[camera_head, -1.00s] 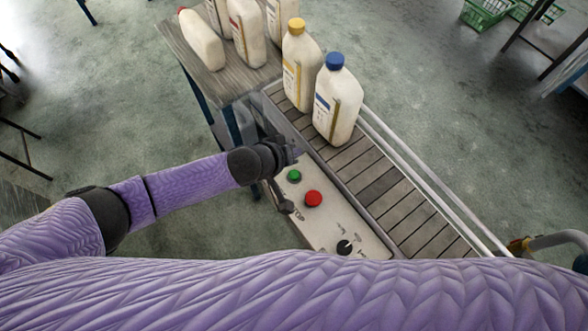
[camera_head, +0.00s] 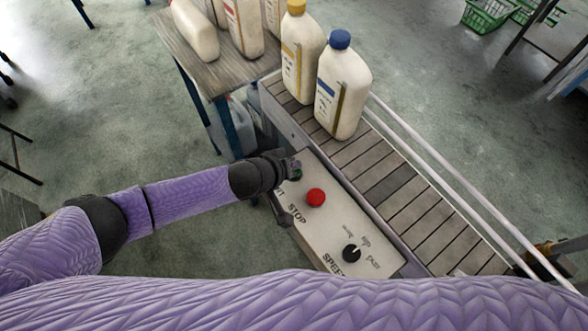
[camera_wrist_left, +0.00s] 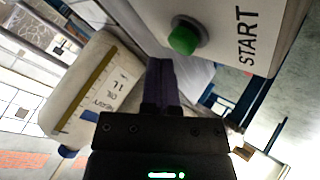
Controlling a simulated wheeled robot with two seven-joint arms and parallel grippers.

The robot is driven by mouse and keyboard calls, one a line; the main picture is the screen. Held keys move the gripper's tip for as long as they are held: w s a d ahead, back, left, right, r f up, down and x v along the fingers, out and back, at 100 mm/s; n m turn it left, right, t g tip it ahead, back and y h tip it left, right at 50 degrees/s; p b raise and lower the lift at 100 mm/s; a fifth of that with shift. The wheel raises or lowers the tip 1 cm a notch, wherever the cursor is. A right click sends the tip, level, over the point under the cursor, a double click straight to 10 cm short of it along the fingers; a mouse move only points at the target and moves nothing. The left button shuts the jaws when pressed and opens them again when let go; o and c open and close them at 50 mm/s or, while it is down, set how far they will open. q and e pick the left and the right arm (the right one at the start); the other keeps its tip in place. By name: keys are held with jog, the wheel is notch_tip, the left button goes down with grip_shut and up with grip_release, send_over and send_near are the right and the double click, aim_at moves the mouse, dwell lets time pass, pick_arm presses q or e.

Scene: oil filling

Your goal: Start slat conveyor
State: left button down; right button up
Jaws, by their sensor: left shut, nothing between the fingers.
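The slat conveyor (camera_head: 400,200) runs diagonally from upper left to lower right in the head view. Its pale control panel (camera_head: 330,228) has a red STOP button (camera_head: 316,197) and a black speed knob (camera_head: 351,253). The green START button shows in the left wrist view (camera_wrist_left: 184,37); in the head view it is mostly hidden by my left gripper. My left gripper (camera_head: 292,170) is shut and empty at the panel's upper end, by the green button. Its fingertips (camera_wrist_left: 160,64) look close to the button; I cannot tell whether they touch. My right gripper is not in view.
A yellow-capped bottle (camera_head: 301,65) and a blue-capped bottle (camera_head: 340,95) stand on the belt's far end. A table (camera_head: 180,43) with several more bottles adjoins it. A rail (camera_head: 450,195) runs along the belt's right side. Green crates (camera_head: 484,15) lie far right.

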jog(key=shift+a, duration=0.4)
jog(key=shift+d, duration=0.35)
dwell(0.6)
pick_arm(q)
jog(key=shift+f, duration=0.1)
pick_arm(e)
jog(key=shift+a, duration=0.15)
pick_arm(q)
jog(key=shift+f, duration=0.3)
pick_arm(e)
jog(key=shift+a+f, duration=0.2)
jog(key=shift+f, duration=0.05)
